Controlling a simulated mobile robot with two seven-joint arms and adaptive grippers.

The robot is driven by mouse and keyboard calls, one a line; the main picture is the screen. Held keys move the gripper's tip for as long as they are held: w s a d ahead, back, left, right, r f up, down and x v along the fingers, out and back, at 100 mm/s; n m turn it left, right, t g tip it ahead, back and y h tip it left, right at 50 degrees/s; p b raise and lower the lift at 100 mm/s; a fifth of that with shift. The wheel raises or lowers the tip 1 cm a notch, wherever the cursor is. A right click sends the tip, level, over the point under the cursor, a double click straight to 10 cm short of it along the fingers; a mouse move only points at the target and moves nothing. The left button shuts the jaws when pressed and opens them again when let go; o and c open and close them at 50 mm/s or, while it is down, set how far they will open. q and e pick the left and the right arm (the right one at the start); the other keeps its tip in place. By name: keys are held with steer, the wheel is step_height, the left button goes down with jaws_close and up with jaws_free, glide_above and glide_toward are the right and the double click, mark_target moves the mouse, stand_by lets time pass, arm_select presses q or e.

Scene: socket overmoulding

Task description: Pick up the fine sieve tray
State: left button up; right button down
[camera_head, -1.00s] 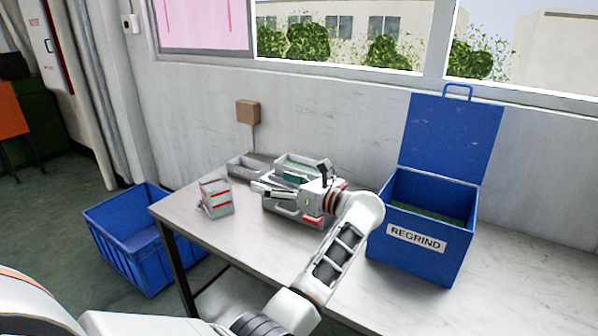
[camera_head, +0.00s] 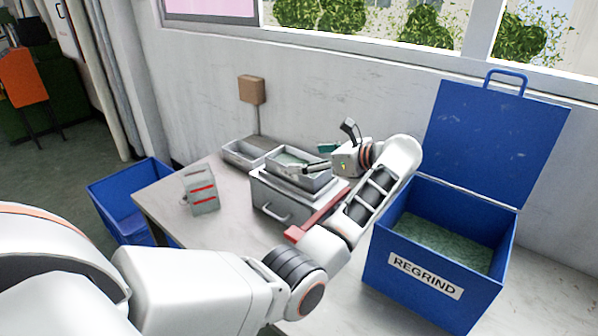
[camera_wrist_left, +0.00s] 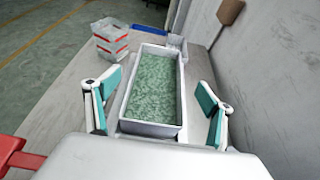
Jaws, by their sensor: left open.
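A grey rectangular tray (camera_head: 285,174), which I take to be the fine sieve tray, sits on top of a grey boxy unit (camera_head: 268,200) and holds green granules. In the left wrist view the tray (camera_wrist_left: 150,129) lies lengthwise between my fingers. My left gripper (camera_head: 316,158) is open over the tray's right part. In the wrist view the left gripper (camera_wrist_left: 158,84) has one teal-padded finger on each side of the tray, with gaps visible. Whether the pads are below the rim, I cannot tell. My right gripper is not in view.
A second grey tray (camera_head: 238,158) stands just behind and left. A small grey box with red stripes (camera_head: 201,190) is on the table's left. A red bar (camera_head: 318,217) projects at the unit's right. The blue REGRIND bin (camera_head: 425,262) stands open at right; a blue crate (camera_head: 122,222) is on the floor.

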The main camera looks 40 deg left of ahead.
mark_target(298, 162)
arm_select(q)
steer(key=x, duration=0.2)
steer(key=f+x, duration=0.1)
steer(key=x, duration=0.2)
steer(key=shift+s+d, duration=0.1)
steer(key=shift+d, duration=0.05)
steer(key=shift+r, duration=0.1)
steer(key=c, duration=1.6)
